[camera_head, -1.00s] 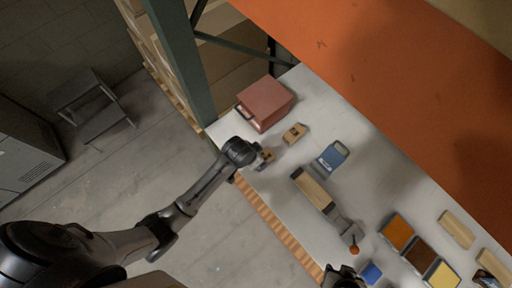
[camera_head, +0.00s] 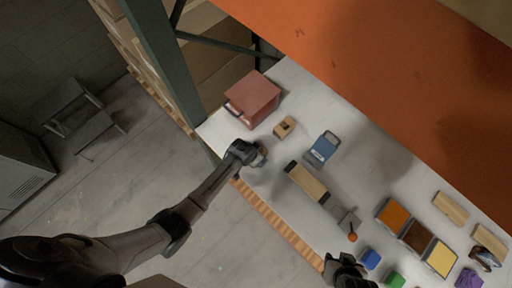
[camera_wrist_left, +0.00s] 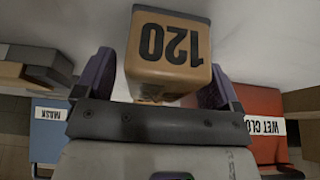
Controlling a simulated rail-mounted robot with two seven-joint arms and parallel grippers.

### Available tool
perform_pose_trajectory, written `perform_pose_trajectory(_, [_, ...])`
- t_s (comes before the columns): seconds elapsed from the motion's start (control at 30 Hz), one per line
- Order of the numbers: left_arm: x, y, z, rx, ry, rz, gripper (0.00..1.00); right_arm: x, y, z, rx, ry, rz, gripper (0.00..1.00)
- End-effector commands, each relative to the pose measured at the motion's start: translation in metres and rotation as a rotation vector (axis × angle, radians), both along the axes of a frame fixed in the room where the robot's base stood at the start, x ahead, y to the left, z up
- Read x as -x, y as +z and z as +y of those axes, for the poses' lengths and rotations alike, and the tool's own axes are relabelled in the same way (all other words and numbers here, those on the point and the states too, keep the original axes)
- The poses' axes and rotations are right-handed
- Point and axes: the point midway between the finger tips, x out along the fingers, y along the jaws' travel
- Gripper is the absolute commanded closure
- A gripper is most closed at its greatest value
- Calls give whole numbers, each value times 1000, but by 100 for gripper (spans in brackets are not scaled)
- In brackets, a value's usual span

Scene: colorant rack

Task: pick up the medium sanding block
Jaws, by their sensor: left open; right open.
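A tan sanding block (camera_wrist_left: 170,50) with a dark top edge, marked 120, fills the middle of the left wrist view. My left gripper (camera_wrist_left: 160,78) is open, with its purple fingers on either side of the block's near end. I cannot tell whether they touch it. My right gripper (camera_head: 343,265) is open at the bottom of the head view, apart from the blocks.
A red box (camera_head: 253,97) and a blue box (camera_head: 323,147) flank the block area. A wooden-topped tool (camera_head: 307,182) lies nearer the middle. Orange, brown and yellow trays (camera_head: 394,214) stand at right. A green rack post (camera_head: 165,65) rises behind my left arm.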

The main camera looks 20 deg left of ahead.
Motion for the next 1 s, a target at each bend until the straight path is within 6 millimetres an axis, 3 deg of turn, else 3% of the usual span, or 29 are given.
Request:
perform_pose_trajectory(0.4, [-3,-8,-2,0,0,-1,12,0,-1,-2,8,5,0,57])
perform_pose_trajectory(1.0, [-3,-8,-2,0,0,-1,66,0,-1,-2,8,5,0,57])
